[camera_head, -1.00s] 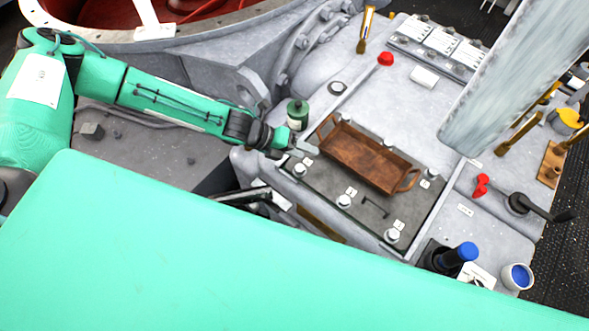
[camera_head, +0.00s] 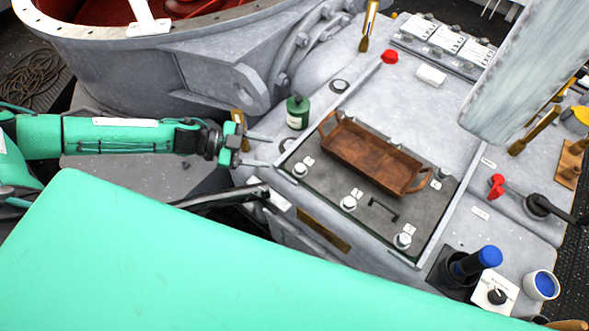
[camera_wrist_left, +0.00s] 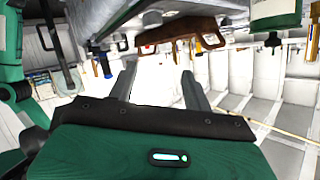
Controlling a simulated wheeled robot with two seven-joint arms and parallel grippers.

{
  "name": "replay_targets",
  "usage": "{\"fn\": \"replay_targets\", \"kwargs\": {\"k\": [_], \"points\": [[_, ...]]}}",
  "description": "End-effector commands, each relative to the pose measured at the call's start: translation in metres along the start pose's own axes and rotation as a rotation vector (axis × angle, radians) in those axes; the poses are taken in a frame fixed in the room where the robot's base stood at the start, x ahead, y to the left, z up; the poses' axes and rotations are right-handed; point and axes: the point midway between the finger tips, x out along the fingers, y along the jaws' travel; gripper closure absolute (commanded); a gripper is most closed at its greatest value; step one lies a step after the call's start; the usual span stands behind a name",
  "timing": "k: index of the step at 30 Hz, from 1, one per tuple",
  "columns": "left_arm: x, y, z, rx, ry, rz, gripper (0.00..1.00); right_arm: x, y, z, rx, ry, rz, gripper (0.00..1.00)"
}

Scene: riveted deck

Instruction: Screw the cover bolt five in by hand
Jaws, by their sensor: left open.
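The dark cover plate (camera_head: 330,187) lies on the grey housing, with silver hex bolts beside small number labels I cannot read clearly. One bolt (camera_head: 300,170) is at its left corner, one (camera_head: 349,203) at the middle of the front edge, one (camera_head: 403,241) at the front right corner. I cannot tell which is bolt five. My left gripper (camera_head: 270,151) is open and empty, left of the plate's left corner, with its fingers spread toward it. Its open fingers (camera_wrist_left: 160,78) also show in the left wrist view. My right gripper is out of view.
A brown wooden tray (camera_head: 368,158) stands on the plate and covers part of it. A green bottle (camera_head: 298,112) stands just behind the left corner. A blue-topped black tool (camera_head: 474,262) and a blue-filled cup (camera_head: 541,285) are at the front right.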

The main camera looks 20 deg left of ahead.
Motion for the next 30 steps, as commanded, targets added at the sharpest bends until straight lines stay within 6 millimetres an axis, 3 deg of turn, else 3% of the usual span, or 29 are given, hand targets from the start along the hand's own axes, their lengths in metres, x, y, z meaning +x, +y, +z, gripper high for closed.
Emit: {"fn": "replay_targets", "kwargs": {"k": [1, 6, 14, 20, 30], "points": [[-0.006, 0.004, 0.011, -0.063, -0.006, 0.005, 0.50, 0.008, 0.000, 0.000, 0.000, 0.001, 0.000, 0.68], [-0.024, 0.010, 0.024, -0.243, -0.022, 0.026, 0.50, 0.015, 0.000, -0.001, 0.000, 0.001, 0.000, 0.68], [-0.029, 0.012, 0.029, -0.338, -0.034, 0.037, 0.50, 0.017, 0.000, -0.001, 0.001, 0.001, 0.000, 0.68], [-0.005, 0.012, 0.027, -0.338, -0.031, 0.039, 0.50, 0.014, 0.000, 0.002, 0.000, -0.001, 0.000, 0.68], [0.057, 0.015, 0.029, -0.337, -0.031, 0.038, 0.50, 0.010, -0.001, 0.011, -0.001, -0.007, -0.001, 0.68]]}}
